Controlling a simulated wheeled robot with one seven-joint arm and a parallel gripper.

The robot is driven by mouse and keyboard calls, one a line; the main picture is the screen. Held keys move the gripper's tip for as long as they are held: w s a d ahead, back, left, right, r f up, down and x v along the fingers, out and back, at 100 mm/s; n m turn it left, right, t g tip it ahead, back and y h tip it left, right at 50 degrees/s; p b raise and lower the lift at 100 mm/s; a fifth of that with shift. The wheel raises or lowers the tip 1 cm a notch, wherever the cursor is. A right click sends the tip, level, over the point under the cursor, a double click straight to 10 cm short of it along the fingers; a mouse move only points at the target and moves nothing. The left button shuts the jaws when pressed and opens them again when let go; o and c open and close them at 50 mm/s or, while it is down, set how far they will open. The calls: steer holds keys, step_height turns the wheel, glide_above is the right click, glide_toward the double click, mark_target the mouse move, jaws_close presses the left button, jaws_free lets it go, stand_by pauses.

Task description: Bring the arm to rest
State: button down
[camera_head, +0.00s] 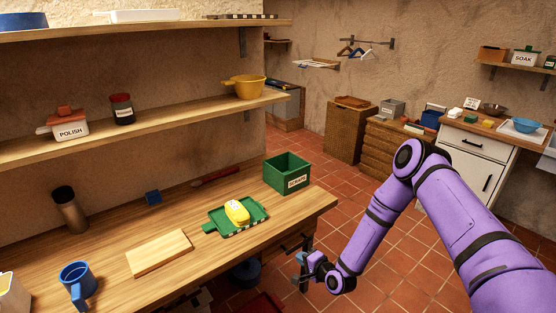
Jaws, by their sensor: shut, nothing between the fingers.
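My gripper (303,273) is at the lower middle of the head view, at the end of my purple arm. It is shut and empty. It is low, just off the right front edge of the wooden workbench (206,266), near the bench's drawer. My arm reaches in from the right, bends at a high elbow and slopes down to the gripper. The gripper is small in the view and the fingertips are hard to make out.
On the bench are a green box (287,172), a green tray (214,227) with a yellow item (237,212), a wooden board (160,253) and a blue mug (78,283). Shelves (180,124) hang above. Tiled floor (400,262) lies open around my arm. A white cabinet (468,167) stands at right.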

steer(key=w+d+r+n+g+h, duration=0.1)
steer(key=w+d+r+n, duration=0.25)
steer(key=r, duration=0.65)
steer(key=s+d+r+n+g+h, duration=0.1)
steer(key=s+d+r+n+h, duration=0.15)
steer(key=r, duration=0.75)
steer(key=s+d+r+n+g+h, duration=0.1)
steer(key=d+r, duration=0.3)
steer(key=r, duration=0.6)
steer(key=s+d+r+n+g+h, duration=0.15)
steer(key=d+r, duration=0.25)
steer(key=r, duration=0.6)
steer(key=s+d+r+h, duration=0.3)
steer(key=s+d+r, duration=0.1)
steer(key=s+r, duration=1.15)
steer(key=s+d+r+n+g, duration=0.1)
steer(key=s+r+n+g, duration=0.1)
steer(key=s, duration=1.8)
steer(key=shift+d+y, duration=0.3)
steer(key=shift+w+a, duration=0.1)
steer(key=shift+a, duration=0.05)
